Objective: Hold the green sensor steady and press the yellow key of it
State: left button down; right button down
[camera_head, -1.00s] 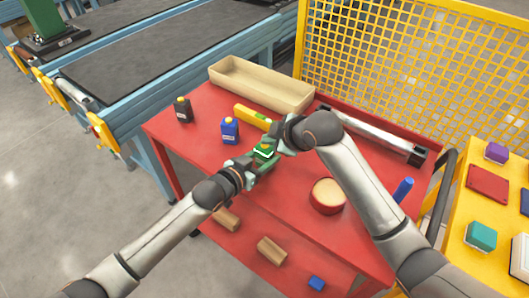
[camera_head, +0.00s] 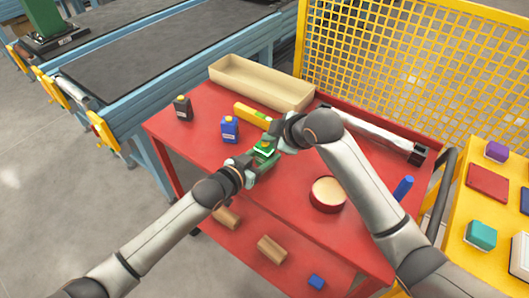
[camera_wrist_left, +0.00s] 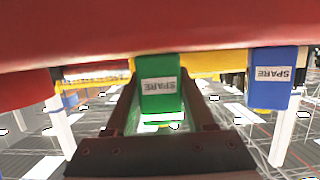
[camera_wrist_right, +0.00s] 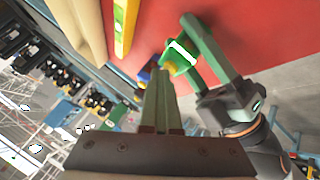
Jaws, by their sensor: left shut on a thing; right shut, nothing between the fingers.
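The green sensor (camera_head: 264,151) is upright at the middle of the red table, with its small yellow key (camera_head: 266,145) on top. My left gripper (camera_head: 257,162) is shut on the sensor's sides. In the left wrist view the sensor (camera_wrist_left: 160,88) shows a "SPARE" label between the two fingers. My right gripper (camera_head: 274,143) is shut and empty, its tips close by the sensor's top. In the right wrist view the shut fingertips (camera_wrist_right: 161,76) are beside the green sensor (camera_wrist_right: 184,54). I cannot tell whether they touch the key.
A blue sensor (camera_head: 229,129) and a black one (camera_head: 183,108) stand to the left. A yellow bar (camera_head: 250,115) and a beige tray (camera_head: 262,84) lie behind. A round red-rimmed tub (camera_head: 327,195) stands to the right. A yellow mesh fence (camera_head: 420,70) bounds the back right.

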jog(key=shift+r, duration=0.75)
jog(key=shift+r, duration=2.55)
pick_arm(q)
jog(key=shift+c, duration=0.8)
grip_release()
